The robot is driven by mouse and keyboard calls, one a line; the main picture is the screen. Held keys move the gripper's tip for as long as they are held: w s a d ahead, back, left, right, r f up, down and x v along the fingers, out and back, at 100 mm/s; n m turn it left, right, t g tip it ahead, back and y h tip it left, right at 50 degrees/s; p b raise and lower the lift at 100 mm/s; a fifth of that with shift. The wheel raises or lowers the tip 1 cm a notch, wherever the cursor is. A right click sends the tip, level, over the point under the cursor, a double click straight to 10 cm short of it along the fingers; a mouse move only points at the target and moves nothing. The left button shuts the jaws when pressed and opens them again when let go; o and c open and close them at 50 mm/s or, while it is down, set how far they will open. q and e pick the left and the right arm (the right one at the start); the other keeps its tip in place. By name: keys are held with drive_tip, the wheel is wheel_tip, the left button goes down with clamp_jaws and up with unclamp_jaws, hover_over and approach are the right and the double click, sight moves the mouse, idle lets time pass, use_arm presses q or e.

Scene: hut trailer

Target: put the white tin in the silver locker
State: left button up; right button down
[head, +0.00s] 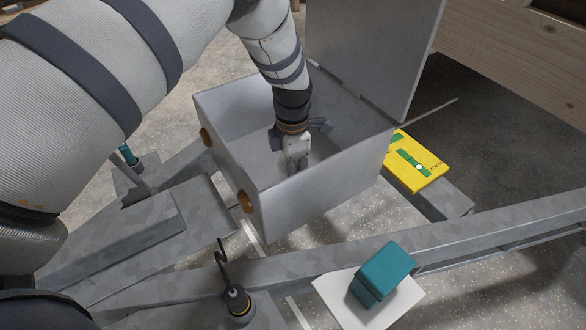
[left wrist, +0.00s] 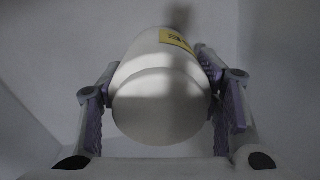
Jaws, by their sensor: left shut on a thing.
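The silver locker (head: 310,210) is an open grey box at the centre of the head view, with its lid (head: 372,50) raised at the back. My left arm reaches down into it from above, with my left gripper (head: 297,160) inside the walls. In the left wrist view the white tin (left wrist: 160,105), a pale cylinder with a yellow label, is between the two fingers, and the gripper is shut on it. Grey walls surround it there. Whether the tin touches the locker floor cannot be told. My right gripper is not in view.
A yellow case (head: 415,160) lies right of the locker. A teal box (head: 382,272) rests on a white sheet (head: 335,290) in front. Grey metal beams (head: 310,265) run around the locker, with a dark hooked object (head: 237,300) at the front.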

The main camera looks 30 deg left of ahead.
use_arm(q)
drive_tip(key=o, duration=1.5)
drive_tip(key=shift+o, duration=0.2)
wheel_tip(320, 180, up, 12)
drive_tip(key=shift+r+p, duration=0.15)
drive_tip(key=shift+p, duration=0.15)
